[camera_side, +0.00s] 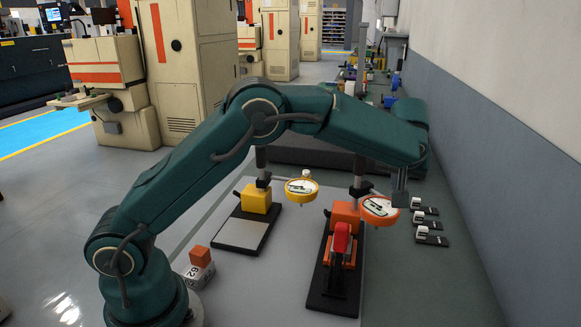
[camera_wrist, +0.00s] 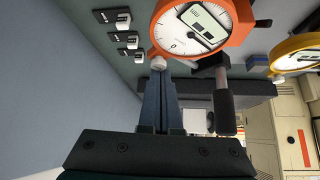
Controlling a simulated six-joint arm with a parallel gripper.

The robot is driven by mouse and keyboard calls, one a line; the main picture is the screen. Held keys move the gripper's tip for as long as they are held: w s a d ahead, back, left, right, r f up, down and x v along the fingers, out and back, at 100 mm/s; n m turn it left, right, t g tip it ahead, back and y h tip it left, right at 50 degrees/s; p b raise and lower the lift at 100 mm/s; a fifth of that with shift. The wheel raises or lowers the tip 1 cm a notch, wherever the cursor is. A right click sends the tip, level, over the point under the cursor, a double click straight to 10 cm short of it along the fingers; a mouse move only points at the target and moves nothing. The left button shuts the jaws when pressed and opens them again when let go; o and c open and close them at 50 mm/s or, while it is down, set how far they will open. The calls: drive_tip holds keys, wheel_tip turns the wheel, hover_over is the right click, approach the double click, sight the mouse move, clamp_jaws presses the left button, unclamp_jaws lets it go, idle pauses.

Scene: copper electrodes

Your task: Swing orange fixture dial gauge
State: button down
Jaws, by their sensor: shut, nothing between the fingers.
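The orange dial gauge (camera_side: 380,208) hangs out to the right of its orange fixture block (camera_side: 345,213), on a black base (camera_side: 333,301) with a red clamp (camera_side: 341,238). In the wrist view the gauge's round face (camera_wrist: 190,30) is at the top, with a small white knob (camera_wrist: 158,62) on its rim. My gripper (camera_wrist: 160,76) is shut and empty, its fingertips just by that knob. I cannot tell whether they touch it. In the side view my gripper (camera_side: 400,195) points down at the right edge of the orange gauge.
A yellow fixture (camera_side: 257,198) with a yellow dial gauge (camera_side: 301,190) stands to the left. Three small black-and-white pieces (camera_side: 425,217) lie to the right, near the wall. An orange cube (camera_side: 200,256) sits on a numbered white block (camera_side: 198,275) near my base.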

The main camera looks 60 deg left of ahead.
sight(380, 202)
drive_tip(key=shift+s+d+m, duration=0.1)
drive_tip(key=shift+s+m, duration=0.2)
drive_tip(key=shift+m, duration=0.1)
drive_tip(key=s+m+h, duration=0.2)
drive_tip(key=s+m+t, duration=0.1)
drive_tip(key=shift+d+m+h, duration=0.3)
drive_tip(key=shift+m+h, duration=0.1)
drive_tip(key=shift+s, duration=0.7)
drive_tip(key=shift+s+a, duration=0.2)
drive_tip(key=shift+s, duration=0.5)
